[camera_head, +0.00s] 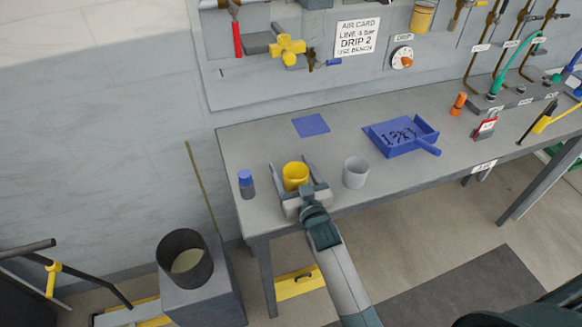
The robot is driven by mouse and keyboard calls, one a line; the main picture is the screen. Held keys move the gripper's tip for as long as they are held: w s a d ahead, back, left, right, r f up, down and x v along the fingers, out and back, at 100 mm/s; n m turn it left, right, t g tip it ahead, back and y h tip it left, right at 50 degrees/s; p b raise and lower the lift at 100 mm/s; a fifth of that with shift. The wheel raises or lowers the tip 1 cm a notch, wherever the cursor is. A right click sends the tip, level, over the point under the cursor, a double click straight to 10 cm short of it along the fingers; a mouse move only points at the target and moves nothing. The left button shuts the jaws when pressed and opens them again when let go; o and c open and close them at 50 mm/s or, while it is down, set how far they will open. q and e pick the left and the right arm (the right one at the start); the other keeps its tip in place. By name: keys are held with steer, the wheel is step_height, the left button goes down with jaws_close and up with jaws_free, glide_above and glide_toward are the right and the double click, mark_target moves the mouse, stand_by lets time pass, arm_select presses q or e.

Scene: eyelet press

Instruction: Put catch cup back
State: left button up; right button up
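A yellow cup (295,174) is near the front left of the grey workbench (262,200). My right gripper (290,165) reaches in from the front, with one finger on each side of this cup. Its fingers look spread, with a small gap at the left finger; contact at the right finger is unclear. The gripper body hides the cup's lower front. A second, yellow cup-like container (423,16) hangs on the wall panel at the top. The frame does not show which one is the catch cup. My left gripper is not in view.
A pale grey cup (355,172) stands just right of my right gripper. Behind are a flat blue square (311,125) and a blue tray (402,138). A dark bucket (185,258) stands left of the bench.

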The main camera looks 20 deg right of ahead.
steer(key=shift+r, duration=0.2)
steer(key=shift+s+f, duration=0.15)
steer(key=shift+s, duration=0.55)
steer(key=s+b, duration=0.2)
steer(key=s, duration=0.7)
steer(key=shift+s+d+b, duration=0.1)
steer(key=shift+d+b, duration=0.05)
steer(key=shift+b, duration=0.25)
steer(key=shift+s, duration=0.7)
